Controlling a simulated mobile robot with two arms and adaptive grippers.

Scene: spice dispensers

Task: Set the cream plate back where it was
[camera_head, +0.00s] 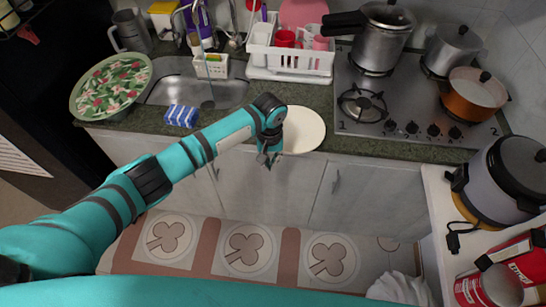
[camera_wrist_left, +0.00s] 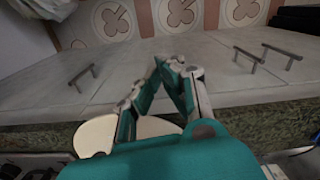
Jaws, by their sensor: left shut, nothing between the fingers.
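The cream plate (camera_head: 304,130) lies on the green stone counter between the sink and the stove, at the counter's front edge. In the left wrist view the plate (camera_wrist_left: 97,134) shows at lower left, partly hidden behind my gripper. My left gripper (camera_head: 268,163) hangs just in front of the counter edge, left of the plate and apart from it. Its fingers (camera_wrist_left: 170,62) are shut with nothing between them. My forearm end covers part of the plate's left side. My right gripper is in neither view.
A blue-striped sponge (camera_head: 181,116) and a floral platter (camera_head: 112,86) are left of the plate. A white dish rack (camera_head: 290,60) with cups stands behind it. The stove (camera_head: 400,105) with pots is to the right. Cabinet doors with handles are below.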

